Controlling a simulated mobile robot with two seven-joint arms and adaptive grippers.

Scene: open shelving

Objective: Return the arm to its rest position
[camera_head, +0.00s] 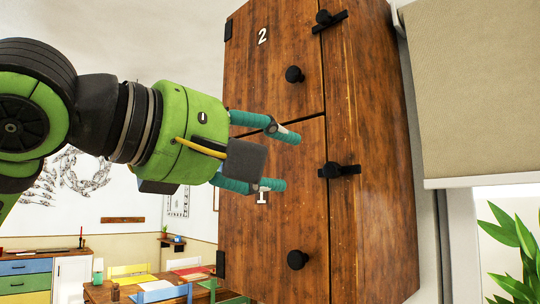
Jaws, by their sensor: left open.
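My left gripper (287,161) is at the end of a green and black arm that comes in from the left. Its teal fingers are spread apart and nothing is between them. It is in front of a tall brown wooden cabinet (372,110). The cabinet has a door marked 2 (275,40) above and a door marked 1 (300,215) below, both closed. The gripper partly covers the area around the seam between the doors. I cannot tell whether the fingers touch the cabinet. My right gripper is not in view.
Black knobs (297,259) and black latches (338,170) stick out from the cabinet. A beige blind (480,85) and a green plant (515,245) are at the right. A wooden table (100,293), colourful chairs and a drawer unit (25,283) are at the lower left, farther back.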

